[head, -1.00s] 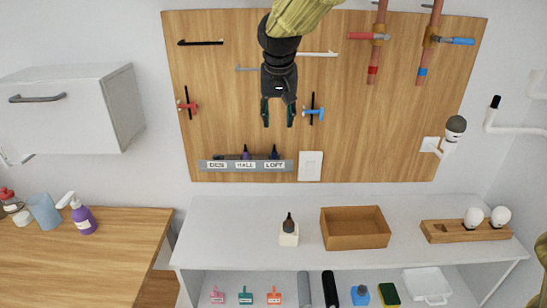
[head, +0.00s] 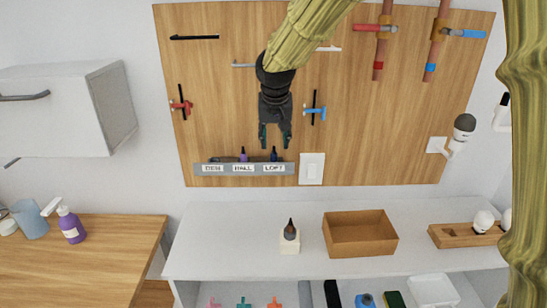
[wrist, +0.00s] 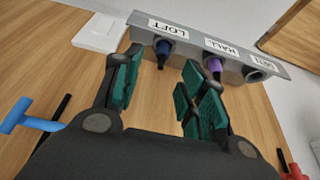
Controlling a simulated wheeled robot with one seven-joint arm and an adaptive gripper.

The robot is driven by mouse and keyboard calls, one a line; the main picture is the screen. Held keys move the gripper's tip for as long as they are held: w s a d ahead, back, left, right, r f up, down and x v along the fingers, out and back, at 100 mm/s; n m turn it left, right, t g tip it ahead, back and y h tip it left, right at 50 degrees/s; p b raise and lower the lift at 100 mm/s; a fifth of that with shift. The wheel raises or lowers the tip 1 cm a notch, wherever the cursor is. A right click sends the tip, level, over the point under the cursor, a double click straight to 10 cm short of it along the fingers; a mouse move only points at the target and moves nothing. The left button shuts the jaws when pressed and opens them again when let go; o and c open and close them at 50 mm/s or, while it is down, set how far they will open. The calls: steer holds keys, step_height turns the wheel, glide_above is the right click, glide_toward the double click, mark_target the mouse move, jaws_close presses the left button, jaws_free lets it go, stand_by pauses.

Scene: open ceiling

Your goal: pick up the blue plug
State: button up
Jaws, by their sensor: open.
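The blue plug (head: 273,155) stands in the LOFT place of the grey labelled rail (head: 202,169) on the wooden wall panel. In the wrist view the dark blue plug (wrist: 163,50) sits by the LOFT label, with a purple plug (wrist: 214,66) at the HALL label beside it. The purple plug (head: 243,155) also shows in the head view. My gripper (head: 274,142) is open and empty, just above the LOFT end of the rail. In the wrist view its green-padded fingers (wrist: 160,75) are spread, with the blue plug seen in the gap between them.
A white wall switch (head: 311,168) is right of the rail. Red (head: 181,105) and blue (head: 314,109) taps flank my gripper.

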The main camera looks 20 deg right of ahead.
mark_target(274, 149)
steer(key=shift+p+x, duration=1.3)
steer(key=shift+x, duration=1.45)
steer(key=shift+a, duration=0.1)
steer(key=c, duration=0.9)
